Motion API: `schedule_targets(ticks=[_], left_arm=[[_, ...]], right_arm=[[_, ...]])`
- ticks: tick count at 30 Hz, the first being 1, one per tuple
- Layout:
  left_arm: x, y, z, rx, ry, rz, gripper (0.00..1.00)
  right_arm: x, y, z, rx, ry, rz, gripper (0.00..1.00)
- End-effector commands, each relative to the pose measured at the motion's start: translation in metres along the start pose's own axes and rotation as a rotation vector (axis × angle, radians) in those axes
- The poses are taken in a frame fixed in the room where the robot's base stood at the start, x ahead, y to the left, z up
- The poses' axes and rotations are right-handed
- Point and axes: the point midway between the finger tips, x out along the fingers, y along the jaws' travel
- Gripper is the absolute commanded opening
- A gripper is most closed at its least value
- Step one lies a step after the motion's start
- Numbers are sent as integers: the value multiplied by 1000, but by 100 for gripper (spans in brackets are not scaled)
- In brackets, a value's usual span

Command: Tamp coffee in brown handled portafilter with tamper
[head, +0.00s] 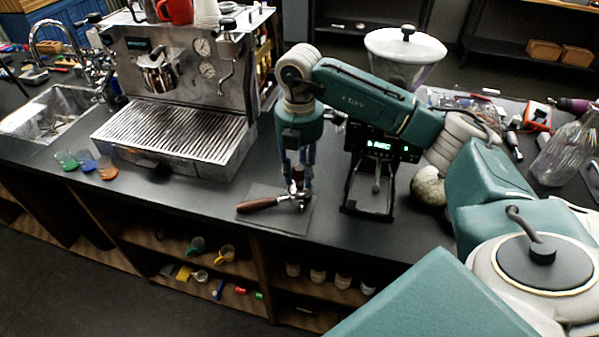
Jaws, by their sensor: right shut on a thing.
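The portafilter with a brown handle (258,205) lies on a dark mat (286,221) near the counter's front edge, its handle pointing left. My right gripper (298,184) points straight down above the basket end of the portafilter. It is shut on a small dark, reddish tamper (297,186), mostly hidden between the fingers. The tamper is at or just over the basket; I cannot tell whether it touches the coffee, which is hidden. My left gripper is not in view.
An espresso machine (180,90) with a drip tray stands left. A grinder (375,180) stands close right of the mat, partly behind my right arm.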

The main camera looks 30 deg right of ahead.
Motion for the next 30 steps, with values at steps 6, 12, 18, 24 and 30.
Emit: schedule_targets(ticks=[6,12,18,24,30], left_arm=[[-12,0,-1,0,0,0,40],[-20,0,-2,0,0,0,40],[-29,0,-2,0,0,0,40],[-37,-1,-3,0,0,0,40],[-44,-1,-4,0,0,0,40]], right_arm=[[-18,1,0,1,-1,4,0],[-31,1,1,1,-1,5,0],[-43,1,0,1,-1,6,0],[-55,1,0,1,-1,6,0],[-65,1,0,1,-1,6,0]])
